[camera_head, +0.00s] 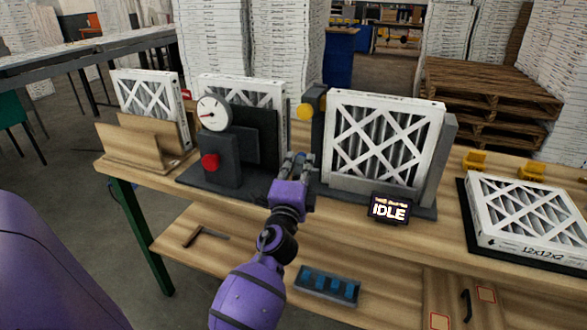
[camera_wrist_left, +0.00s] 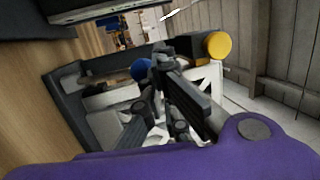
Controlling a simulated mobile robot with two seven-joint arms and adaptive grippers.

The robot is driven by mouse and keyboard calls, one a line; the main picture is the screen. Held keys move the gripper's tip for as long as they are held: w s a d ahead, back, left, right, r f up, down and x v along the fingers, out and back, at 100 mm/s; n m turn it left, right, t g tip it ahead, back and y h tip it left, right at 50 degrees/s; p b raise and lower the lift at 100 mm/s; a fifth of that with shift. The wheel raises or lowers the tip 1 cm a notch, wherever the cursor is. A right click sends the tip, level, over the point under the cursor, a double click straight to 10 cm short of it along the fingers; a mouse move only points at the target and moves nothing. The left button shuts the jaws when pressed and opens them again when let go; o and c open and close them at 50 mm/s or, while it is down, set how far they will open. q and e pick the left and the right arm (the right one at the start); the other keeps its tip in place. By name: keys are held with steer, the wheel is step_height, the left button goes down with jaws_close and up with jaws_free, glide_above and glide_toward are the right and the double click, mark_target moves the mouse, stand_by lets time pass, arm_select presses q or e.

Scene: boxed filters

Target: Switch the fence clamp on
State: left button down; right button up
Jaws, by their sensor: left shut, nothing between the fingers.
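The fixture on the bench has a dark post with a round gauge (camera_head: 213,113) and a red button (camera_head: 210,161). A yellow knob (camera_head: 305,111) sits on a dark block beside the upright filter (camera_head: 384,140); it also shows in the left wrist view (camera_wrist_left: 218,45). A small display (camera_head: 389,209) reads IDLE. My left gripper (camera_head: 298,158) is shut and empty, in front of the gap between post and filter, below the yellow knob. In the left wrist view a blue knob (camera_wrist_left: 141,69) shows beside the fingertips (camera_wrist_left: 163,52); contact cannot be told.
Another filter (camera_head: 245,92) stands behind the post, and one (camera_head: 150,98) sits in a wooden holder (camera_head: 143,142) at left. A flat filter (camera_head: 530,218) lies on a dark mat at right, near yellow blocks (camera_head: 475,160). A blue tray (camera_head: 328,285) is on the lower shelf.

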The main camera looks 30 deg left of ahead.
arm_select(q)
steer(key=w, duration=0.1)
steer(key=w+r, duration=0.1)
steer(key=shift+w+a+r, duration=0.3)
steer(key=shift+w+a, duration=0.05)
steer(key=shift+a, duration=0.05)
steer(key=shift+w+r, duration=0.1)
steer(key=shift+w, duration=0.2)
steer(key=shift+w+a+r, duration=0.15)
steer(key=shift+w+a, duration=0.05)
steer(key=shift+w, duration=0.65)
arm_select(e)
steer(key=shift+r, duration=0.1)
steer(key=shift+s+f, duration=0.25)
arm_select(q)
steer(key=shift+s+a, duration=0.1)
arm_select(e)
steer(key=shift+w+r, duration=0.1)
steer(key=shift+r, duration=0.15)
